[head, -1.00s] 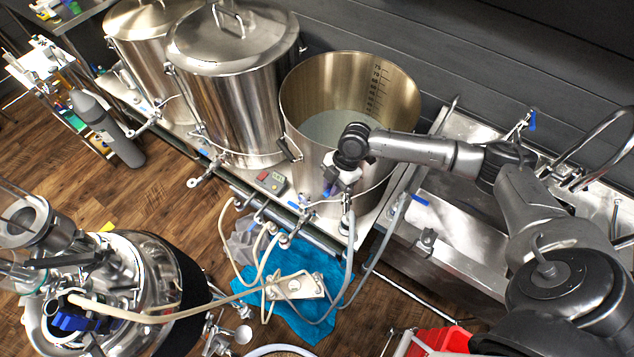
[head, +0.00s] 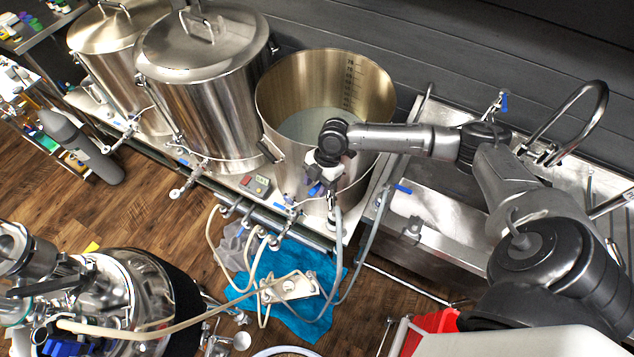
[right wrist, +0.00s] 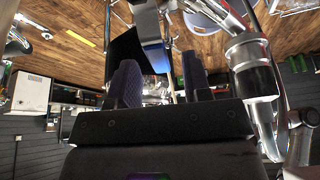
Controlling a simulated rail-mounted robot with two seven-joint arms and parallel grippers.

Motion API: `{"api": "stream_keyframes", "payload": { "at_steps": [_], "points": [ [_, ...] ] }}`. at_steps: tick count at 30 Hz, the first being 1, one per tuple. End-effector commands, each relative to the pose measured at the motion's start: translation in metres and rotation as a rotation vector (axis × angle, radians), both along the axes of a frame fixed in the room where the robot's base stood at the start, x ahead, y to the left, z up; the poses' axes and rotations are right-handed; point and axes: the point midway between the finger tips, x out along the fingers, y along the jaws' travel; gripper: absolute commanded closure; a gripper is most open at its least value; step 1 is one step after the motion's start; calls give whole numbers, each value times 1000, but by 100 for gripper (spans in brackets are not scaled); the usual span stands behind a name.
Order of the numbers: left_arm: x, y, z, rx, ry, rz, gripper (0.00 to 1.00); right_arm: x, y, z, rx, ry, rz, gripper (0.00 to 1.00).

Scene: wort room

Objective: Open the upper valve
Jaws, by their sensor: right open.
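The open steel kettle (head: 300,170) stands right of two lidded kettles in the head view, with pale liquid inside. My right gripper (head: 320,184) points down at its front wall, close to a valve with a small blue handle (head: 314,189). Whether it touches the valve is too small to tell. In the right wrist view my right gripper (right wrist: 160,82) has its two dark fingers apart, with bright metal beyond the gap. A steel fitting (right wrist: 252,75) stands just right of the fingers. My left gripper is not in view.
A hose (head: 340,225) hangs below the right gripper. A steel sink (head: 440,225) lies to the right. More valves and hoses run along the front rail, above a blue cloth (head: 310,318). A steel vessel (head: 130,280) stands at lower left.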

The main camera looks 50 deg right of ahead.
Motion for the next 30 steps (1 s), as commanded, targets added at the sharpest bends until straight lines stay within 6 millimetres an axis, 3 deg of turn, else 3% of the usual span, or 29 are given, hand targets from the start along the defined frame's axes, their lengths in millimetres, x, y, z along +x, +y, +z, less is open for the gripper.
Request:
{"api": "stream_keyframes", "payload": {
  "at_steps": [8, 21, 30],
  "points": [
    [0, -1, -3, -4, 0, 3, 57, 0, -6, 13, -2, -3, 0, 55],
    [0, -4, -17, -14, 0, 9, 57, -2, -39, 90, -2, -3, -1, 55],
    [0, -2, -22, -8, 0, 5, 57, -2, -51, 122, -1, -2, -1, 55]
  ]
}}
